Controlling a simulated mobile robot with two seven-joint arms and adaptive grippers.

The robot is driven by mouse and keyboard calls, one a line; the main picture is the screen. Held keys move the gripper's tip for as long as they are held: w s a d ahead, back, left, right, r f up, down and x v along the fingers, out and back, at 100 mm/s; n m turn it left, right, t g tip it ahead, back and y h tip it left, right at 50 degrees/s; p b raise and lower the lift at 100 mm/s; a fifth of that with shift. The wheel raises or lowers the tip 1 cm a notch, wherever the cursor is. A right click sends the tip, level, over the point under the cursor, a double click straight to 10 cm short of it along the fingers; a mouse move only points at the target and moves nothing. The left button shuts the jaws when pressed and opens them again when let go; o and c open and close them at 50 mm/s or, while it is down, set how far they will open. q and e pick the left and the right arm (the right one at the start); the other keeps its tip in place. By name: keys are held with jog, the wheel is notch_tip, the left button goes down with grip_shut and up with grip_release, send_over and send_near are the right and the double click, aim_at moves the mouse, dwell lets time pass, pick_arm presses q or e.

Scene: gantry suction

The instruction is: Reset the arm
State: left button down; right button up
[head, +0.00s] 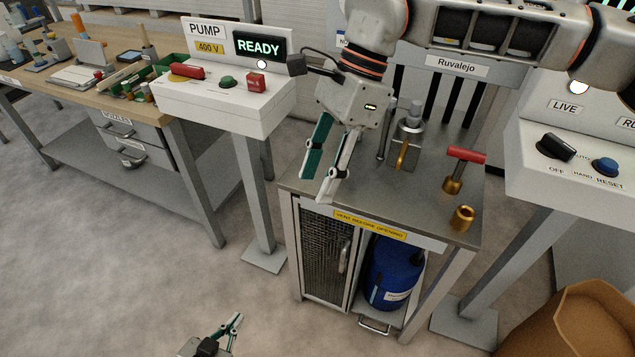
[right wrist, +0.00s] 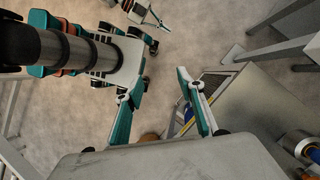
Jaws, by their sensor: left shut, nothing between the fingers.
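The control panel (head: 570,185) at the right of the head view carries a round blue button (head: 605,167) labelled RESET. Beside it is a black selector knob (head: 555,147) with OFF, HAND and AUTO marks. My right gripper (head: 314,188) hangs over the front left of the metal bench, well left of that panel. Its fingers are apart and empty, as the right wrist view (right wrist: 160,78) also shows. My left gripper (head: 236,320) is low at the bottom of the head view, over the floor, shut and empty.
The pump panel (head: 225,110) reads READY and has red and green controls. The metal bench (head: 425,205) bears a red-handled brass valve (head: 463,160) and a brass fitting (head: 463,218). A blue drum (head: 393,272) stands below.

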jog(key=shift+s+a, duration=0.2)
dwell(0.4)
